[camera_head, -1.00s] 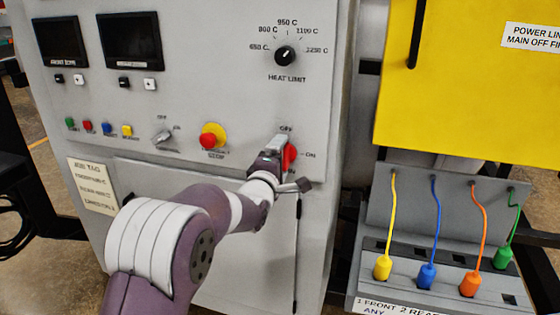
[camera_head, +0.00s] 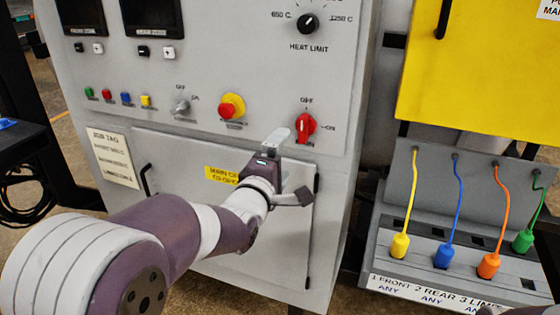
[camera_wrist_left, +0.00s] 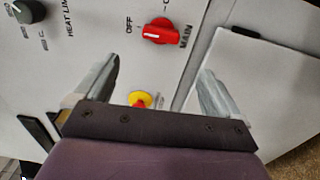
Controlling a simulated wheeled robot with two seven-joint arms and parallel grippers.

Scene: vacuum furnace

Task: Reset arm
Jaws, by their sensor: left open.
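My left arm reaches in from the left in the head view. Its gripper (camera_head: 277,142) is in front of the grey furnace panel (camera_head: 240,60), just left of and below the red main switch (camera_head: 306,126). In the left wrist view the two fingers (camera_wrist_left: 157,88) are spread wide apart with nothing between them. The red main switch also shows there (camera_wrist_left: 161,31), beyond the fingertips and apart from them. Its handle points toward OFF in the head view. My right gripper does not show.
A red and yellow emergency stop (camera_head: 231,106) and a black heat limit knob (camera_head: 307,23) are on the panel. Below is a cabinet door (camera_head: 190,160) with a yellow label. At right stand a yellow box (camera_head: 480,80) and a rack (camera_head: 400,215) with several coloured plugs.

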